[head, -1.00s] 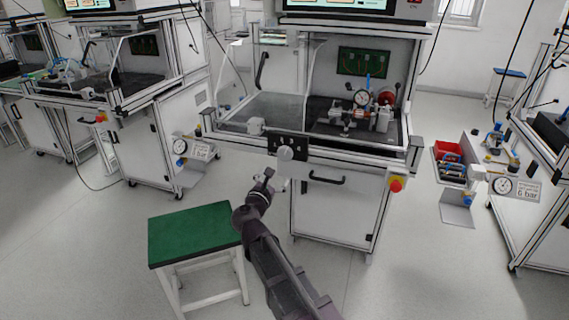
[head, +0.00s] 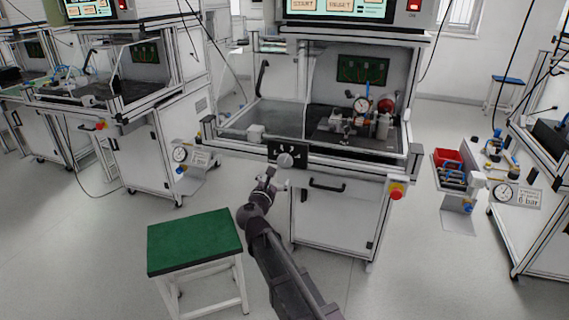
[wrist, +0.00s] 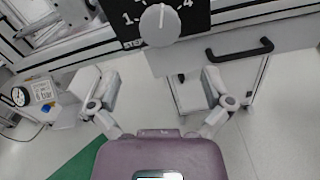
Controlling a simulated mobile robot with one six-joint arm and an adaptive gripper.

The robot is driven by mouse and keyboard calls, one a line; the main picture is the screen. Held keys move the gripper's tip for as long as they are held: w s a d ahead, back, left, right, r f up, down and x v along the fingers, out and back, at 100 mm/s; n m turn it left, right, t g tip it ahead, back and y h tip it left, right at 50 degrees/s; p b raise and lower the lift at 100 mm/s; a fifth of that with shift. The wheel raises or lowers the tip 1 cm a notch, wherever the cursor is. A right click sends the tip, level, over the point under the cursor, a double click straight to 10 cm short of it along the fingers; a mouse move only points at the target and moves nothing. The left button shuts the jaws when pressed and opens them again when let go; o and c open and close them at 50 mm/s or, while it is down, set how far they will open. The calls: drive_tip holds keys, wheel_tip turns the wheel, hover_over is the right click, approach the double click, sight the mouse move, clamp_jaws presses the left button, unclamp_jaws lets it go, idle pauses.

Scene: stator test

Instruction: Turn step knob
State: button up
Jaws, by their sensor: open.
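The step knob (head: 285,160) is a pale round knob on a black plate (head: 286,150) at the front edge of the middle test bench. In the wrist view the knob (wrist: 160,25) shows at the top centre, with white numbers on the black plate (wrist: 200,15) around it. My gripper (head: 269,178) is just below and to the left of the knob in the head view, apart from it. In the wrist view my gripper (wrist: 158,82) is open and empty, its two fingers spread wide, with the knob beyond them.
A green-topped stool (head: 195,241) stands at the left of my arm. The bench (head: 340,222) has a black handle (head: 327,186) and a red emergency button (head: 397,190) right of the knob. A gauge stand (head: 188,162) is at the left. Open floor lies around.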

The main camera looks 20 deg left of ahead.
sight(284, 164)
drive_tip(key=w, duration=0.9)
drive_tip(key=shift+w, duration=0.3)
drive_tip(key=c, duration=1)
